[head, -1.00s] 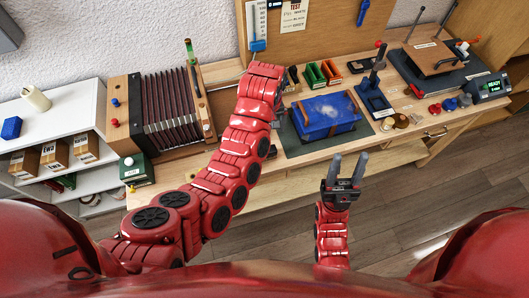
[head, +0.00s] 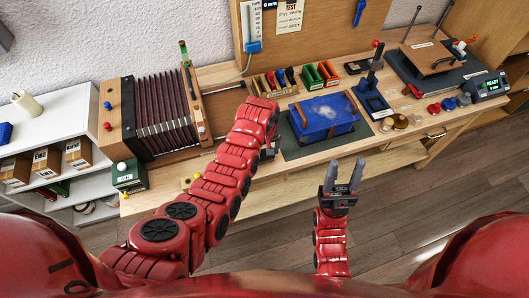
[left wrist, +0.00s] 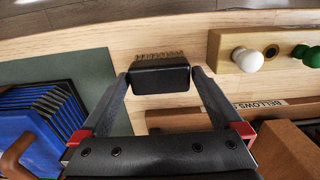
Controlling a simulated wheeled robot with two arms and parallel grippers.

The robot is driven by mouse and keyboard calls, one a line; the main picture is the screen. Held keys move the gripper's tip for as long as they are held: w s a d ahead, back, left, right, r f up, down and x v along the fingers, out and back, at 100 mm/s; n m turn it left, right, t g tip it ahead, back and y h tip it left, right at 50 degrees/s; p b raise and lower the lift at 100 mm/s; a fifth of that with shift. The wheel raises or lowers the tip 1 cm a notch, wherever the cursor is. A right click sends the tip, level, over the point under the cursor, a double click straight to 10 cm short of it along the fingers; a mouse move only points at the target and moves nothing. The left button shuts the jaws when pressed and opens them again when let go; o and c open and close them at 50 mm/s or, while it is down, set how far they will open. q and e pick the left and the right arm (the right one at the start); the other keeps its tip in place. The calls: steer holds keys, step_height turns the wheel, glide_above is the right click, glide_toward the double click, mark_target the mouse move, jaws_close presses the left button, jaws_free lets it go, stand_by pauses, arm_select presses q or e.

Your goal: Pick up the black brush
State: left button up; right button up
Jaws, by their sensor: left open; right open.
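The black brush (left wrist: 160,76) lies on the wooden bench in the left wrist view, a dark block with tan bristles along its far side. My left gripper (left wrist: 160,75) is open, with one fingertip at each end of the brush; I cannot tell whether they touch it. In the head view my left gripper (head: 269,150) is low over the bench, left of the dark green mat, and mostly covered by my own arm. I cannot make out the brush there. My right gripper (head: 342,178) is open and empty in front of the bench edge.
A blue box with straps (head: 324,116) lies on the dark green mat (head: 292,149). A bellows (head: 165,112) stands at the left. A rack of coloured items (head: 272,85) is behind my left arm. A wooden block with knobs (left wrist: 220,48) is near the brush.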

arm_select(q)
steer(key=shift+f, duration=0.95)
steer(key=c, duration=1.1)
